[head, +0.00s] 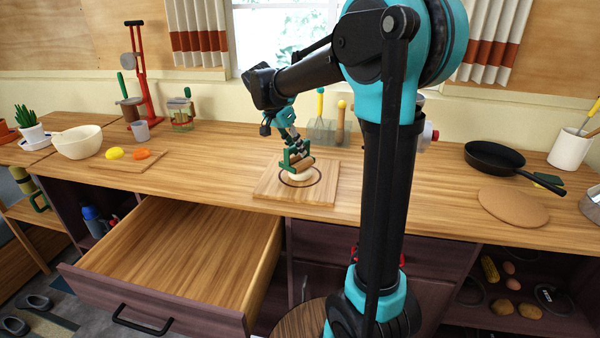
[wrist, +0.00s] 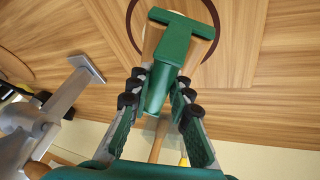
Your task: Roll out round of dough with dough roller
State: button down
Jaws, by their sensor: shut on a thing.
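The dough roller (head: 302,162) has a wooden cylinder and a green frame. My gripper (head: 292,146) is shut on its green handle, which also shows between the fingers in the wrist view (wrist: 177,45). The round of dough (head: 301,177) is pale and small, lying inside the dark circle marked on the wooden board (head: 325,190). The roller is right over the dough and seems to touch it; the exact contact is hidden. In the wrist view the handle covers most of the dough.
A drawer (head: 200,250) stands open below the counter, left of the board. A small board (head: 128,163) with yellow and orange items and a white bowl (head: 78,142) are at left. A frying pan (head: 495,158) and a cork mat (head: 513,206) are at right. Counter beside the board is clear.

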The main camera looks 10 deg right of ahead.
jog(key=shift+s+d+f, duration=0.15)
jog(key=shift+s+d, duration=0.65)
jog(key=shift+s, duration=0.25)
jog(key=shift+w+a, duration=0.1)
jog(key=shift+w, duration=0.05)
jog(key=shift+w+a, duration=0.75)
jog(key=shift+w, duration=0.25)
